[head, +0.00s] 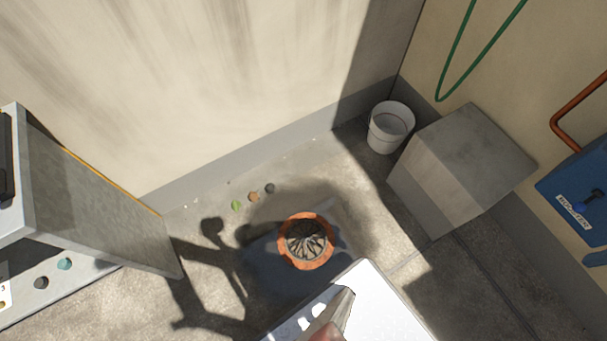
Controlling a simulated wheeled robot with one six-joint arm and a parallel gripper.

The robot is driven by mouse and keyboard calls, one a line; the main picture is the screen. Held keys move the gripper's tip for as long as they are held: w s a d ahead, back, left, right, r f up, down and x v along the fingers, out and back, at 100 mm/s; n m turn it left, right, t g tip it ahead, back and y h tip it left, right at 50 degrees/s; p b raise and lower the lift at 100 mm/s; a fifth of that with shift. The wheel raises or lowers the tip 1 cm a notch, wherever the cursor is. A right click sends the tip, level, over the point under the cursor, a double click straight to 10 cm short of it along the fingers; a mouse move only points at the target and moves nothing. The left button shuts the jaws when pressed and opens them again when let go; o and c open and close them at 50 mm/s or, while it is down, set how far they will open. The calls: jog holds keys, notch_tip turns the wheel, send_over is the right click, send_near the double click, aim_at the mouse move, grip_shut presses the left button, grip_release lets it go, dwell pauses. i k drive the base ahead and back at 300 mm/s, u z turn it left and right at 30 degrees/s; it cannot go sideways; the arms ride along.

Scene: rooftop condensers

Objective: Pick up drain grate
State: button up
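The drain grate (308,240) is a round, dark, slotted piece on the floor near the middle of the head view. It sits inside an orange ring (284,256), with dark, wet-looking floor around it. No gripper fingers can be made out. A shadow that looks like my arm's falls on the floor left of the grate.
A white bucket (390,128) and a grey block (462,166) stand at the right by the wall. A blue box (580,200) is at the far right. A grey cabinet (95,210) stands at left. Small pebbles (253,197) lie behind the grate.

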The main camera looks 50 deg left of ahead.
aim_at(306, 236)
jog(key=u, duration=1.95)
jog(key=k, duration=0.75)
jog(key=u, duration=0.3)
